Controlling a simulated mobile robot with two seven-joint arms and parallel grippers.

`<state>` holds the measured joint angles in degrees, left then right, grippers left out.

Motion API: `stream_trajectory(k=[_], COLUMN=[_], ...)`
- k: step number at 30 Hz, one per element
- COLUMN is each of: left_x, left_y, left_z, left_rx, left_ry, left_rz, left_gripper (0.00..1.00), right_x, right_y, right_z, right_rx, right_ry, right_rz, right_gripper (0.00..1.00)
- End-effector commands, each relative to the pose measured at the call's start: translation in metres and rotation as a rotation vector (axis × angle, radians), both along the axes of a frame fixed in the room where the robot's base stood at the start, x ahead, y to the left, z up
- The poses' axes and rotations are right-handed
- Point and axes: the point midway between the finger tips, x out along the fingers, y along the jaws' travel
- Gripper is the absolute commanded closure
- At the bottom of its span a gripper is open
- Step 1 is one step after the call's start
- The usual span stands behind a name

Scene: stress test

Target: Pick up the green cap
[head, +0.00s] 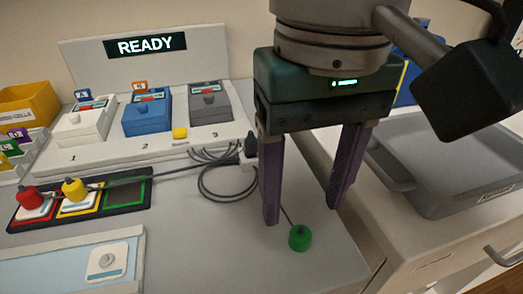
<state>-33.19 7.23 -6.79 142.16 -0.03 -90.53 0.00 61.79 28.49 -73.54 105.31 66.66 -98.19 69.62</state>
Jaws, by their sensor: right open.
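The green cap (300,238) stands on the grey worktop near its right edge, with a thin dark cable running up behind it. My right gripper (301,215) is above and behind the cap in the picture, its two purple fingers spread apart with nothing between them. The left fingertip shows just left of the cap and the right fingertip to its upper right. I cannot tell the exact height of the fingers over the worktop. My left gripper is not in view.
A dark tray (137,194) holds a red cap (29,196) and a yellow cap (74,189) at left. Numbered devices stand at the back under a READY display (145,45). Black cables (208,185) lie mid-table. A grey bin (440,195) is at right.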

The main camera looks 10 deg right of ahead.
Motion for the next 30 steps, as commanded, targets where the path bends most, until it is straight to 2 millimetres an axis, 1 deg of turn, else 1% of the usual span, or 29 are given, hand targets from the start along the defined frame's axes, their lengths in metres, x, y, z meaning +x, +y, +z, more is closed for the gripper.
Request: stream_trajectory(k=[6, 9, 12, 18, 30], left_x=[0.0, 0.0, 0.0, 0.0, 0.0], left_y=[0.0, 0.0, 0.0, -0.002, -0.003], left_z=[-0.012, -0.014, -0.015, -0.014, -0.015], left_rx=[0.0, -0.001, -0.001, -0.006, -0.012], left_ry=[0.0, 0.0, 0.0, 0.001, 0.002], left_rz=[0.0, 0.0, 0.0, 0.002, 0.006], left_gripper=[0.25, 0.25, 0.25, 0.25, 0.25], right_x=[-0.001, -0.001, 0.0, 0.0, 0.0], right_y=[-0.002, -0.002, -0.002, -0.002, -0.002], right_z=[-0.036, -0.047, -0.051, -0.05, -0.05], right_rx=[-0.003, -0.002, 0.0, 0.0, 0.0], right_ry=[0.002, 0.002, 0.0, -0.001, 0.0], right_rz=[-0.001, 0.0, 0.001, 0.002, 0.002], right_gripper=[0.36, 0.36, 0.36, 0.37, 0.82])
